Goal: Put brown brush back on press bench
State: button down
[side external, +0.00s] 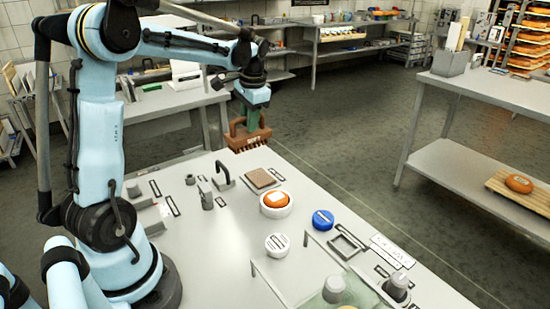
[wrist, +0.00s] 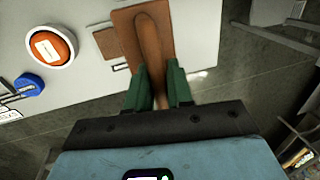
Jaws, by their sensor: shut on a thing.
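My gripper (side external: 250,116) is shut on the brown brush (side external: 248,140) and holds it in the air near the far edge of the bench. The brush has a loop handle and bristles hanging down. In the wrist view, the green fingers of my gripper (wrist: 158,85) close on the handle of the brush (wrist: 128,20). The press bench (side external: 210,260) is the light grey table below. A flat brown square (side external: 262,179) lies on it near the brush, and it also shows beside the brush in the wrist view (wrist: 106,42).
An orange cheese wheel in a white ring (side external: 275,203), a blue round piece (side external: 322,220) and a white round piece (side external: 277,245) stand on the bench. A dark upright hook (side external: 225,174) stands left of the brown square. Grey floor lies beyond the bench edge.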

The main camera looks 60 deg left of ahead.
jog(key=shift+s+a+f, duration=0.25)
jog(key=shift+a+f, duration=1.15)
jog(key=shift+f, duration=0.1)
jog(key=shift+s+a+f, duration=0.2)
jog(key=shift+a+f, duration=1.15)
jog(key=shift+f, duration=0.2)
jog(key=shift+s+a+f, duration=0.25)
jog(key=shift+a+f, duration=1.15)
jog(key=shift+f, duration=0.1)
jog(key=shift+f, duration=0.1)
jog(key=c, duration=1)
grip_release()
